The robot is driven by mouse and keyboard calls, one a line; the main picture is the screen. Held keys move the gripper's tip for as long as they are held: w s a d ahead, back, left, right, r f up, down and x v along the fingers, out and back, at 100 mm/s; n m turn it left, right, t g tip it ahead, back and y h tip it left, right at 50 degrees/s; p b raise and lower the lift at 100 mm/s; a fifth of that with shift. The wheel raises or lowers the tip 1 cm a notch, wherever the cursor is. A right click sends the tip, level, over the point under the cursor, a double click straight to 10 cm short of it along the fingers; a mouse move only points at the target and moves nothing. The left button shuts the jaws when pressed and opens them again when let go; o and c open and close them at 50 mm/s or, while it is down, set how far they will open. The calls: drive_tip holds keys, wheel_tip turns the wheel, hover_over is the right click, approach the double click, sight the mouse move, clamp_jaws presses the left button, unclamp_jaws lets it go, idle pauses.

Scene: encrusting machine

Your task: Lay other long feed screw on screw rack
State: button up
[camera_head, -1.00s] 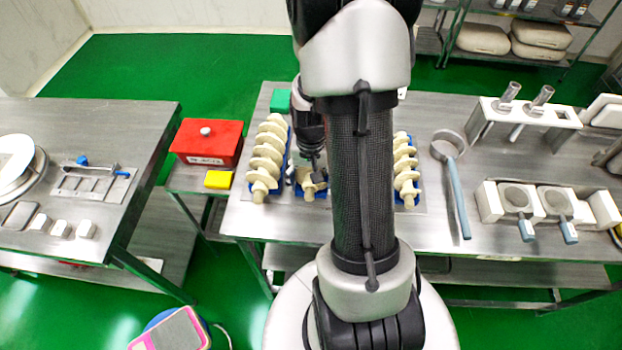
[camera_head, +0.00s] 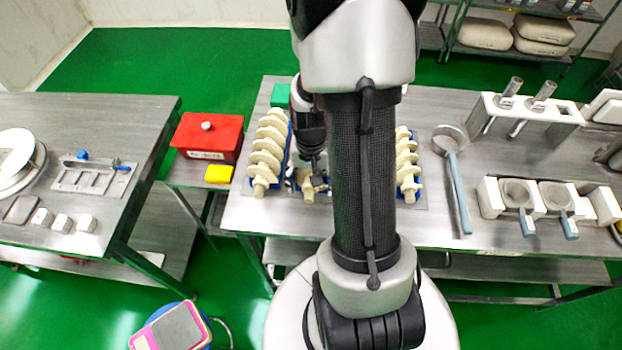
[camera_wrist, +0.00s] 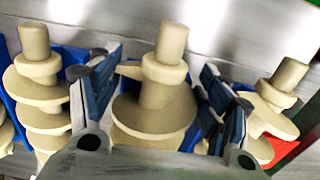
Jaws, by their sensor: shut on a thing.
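My gripper (camera_wrist: 155,100) is shut on a cream feed screw (camera_wrist: 152,112), with a dark finger pad on each side of its spiral. In the head view only the near end of this screw (camera_head: 308,190) shows, below my wrist. Blue rack parts (camera_wrist: 70,58) show around and behind the screws; I cannot tell whether the held screw rests on them. A long screw (camera_head: 267,155) lies in a blue cradle at the left, and another screw (camera_head: 406,165) lies to the right of my arm. The wrist view shows a neighbouring screw (camera_wrist: 42,95) close beside one finger. My arm hides the rack's middle.
A red box (camera_head: 207,137) and a yellow block (camera_head: 219,174) stand left of the screws. A green block (camera_head: 280,95) is behind them. A long-handled ring tool (camera_head: 455,180) and white holders (camera_head: 550,205) are to the right. Bare steel lies in front of the screws.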

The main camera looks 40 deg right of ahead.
sight(311, 172)
drive_tip(key=shift+r+p, duration=2.9)
drive_tip(key=shift+r, duration=0.65)
drive_tip(key=shift+f, duration=0.1)
drive_tip(key=shift+f+b, duration=1.1)
drive_tip(key=shift+f, duration=0.15)
drive_tip(key=shift+f+b, duration=1.7)
drive_tip(key=shift+f, duration=0.4)
